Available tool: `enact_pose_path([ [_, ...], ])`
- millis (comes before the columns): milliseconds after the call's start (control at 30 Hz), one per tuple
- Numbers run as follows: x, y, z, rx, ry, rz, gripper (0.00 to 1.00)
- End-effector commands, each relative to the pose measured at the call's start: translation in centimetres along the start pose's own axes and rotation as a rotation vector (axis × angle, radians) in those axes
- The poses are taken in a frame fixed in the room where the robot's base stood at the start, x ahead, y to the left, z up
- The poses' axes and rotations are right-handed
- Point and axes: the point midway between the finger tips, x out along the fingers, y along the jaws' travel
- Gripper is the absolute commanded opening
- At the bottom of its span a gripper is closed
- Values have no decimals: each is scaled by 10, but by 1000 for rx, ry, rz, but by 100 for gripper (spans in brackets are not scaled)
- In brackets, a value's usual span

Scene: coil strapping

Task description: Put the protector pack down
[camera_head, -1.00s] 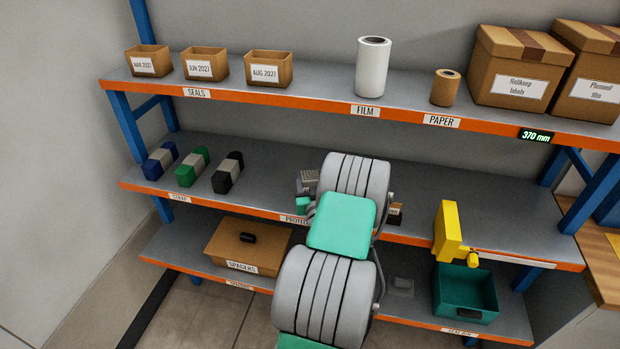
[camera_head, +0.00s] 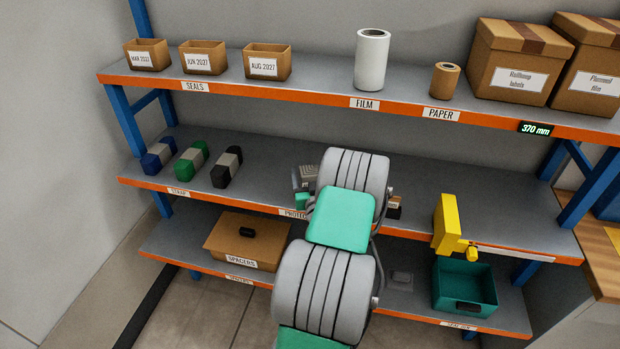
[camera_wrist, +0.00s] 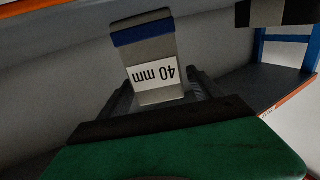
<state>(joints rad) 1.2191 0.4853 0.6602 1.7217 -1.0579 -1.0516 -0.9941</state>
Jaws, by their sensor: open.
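The protector pack (camera_wrist: 150,60) shows in the wrist view as a grey block with a blue band and a white label reading "40 mm", upside down in that view. My gripper (camera_wrist: 163,92) is open, with its dark fingers on either side of the pack's near end. I cannot tell whether either finger touches it.
Blue (camera_head: 158,155), green (camera_head: 191,160) and black (camera_head: 227,167) strap packs lie on the middle shelf's left. A yellow tool (camera_head: 446,225) stands on the right, above a teal bin (camera_head: 465,287). The top shelf (camera_head: 320,82) overhangs. A spacers box (camera_head: 246,240) sits below.

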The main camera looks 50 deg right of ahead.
Motion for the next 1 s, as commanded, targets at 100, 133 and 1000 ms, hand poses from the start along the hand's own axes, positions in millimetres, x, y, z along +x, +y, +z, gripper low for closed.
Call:
enact_pose_path([
  [100, -5, 1, -2, 1, 0, 2, 74],
  [133, -9, 2, 0, 0, 0, 3, 74],
  [1000, -110, -61, -11, -32, -33, -183, 74],
])
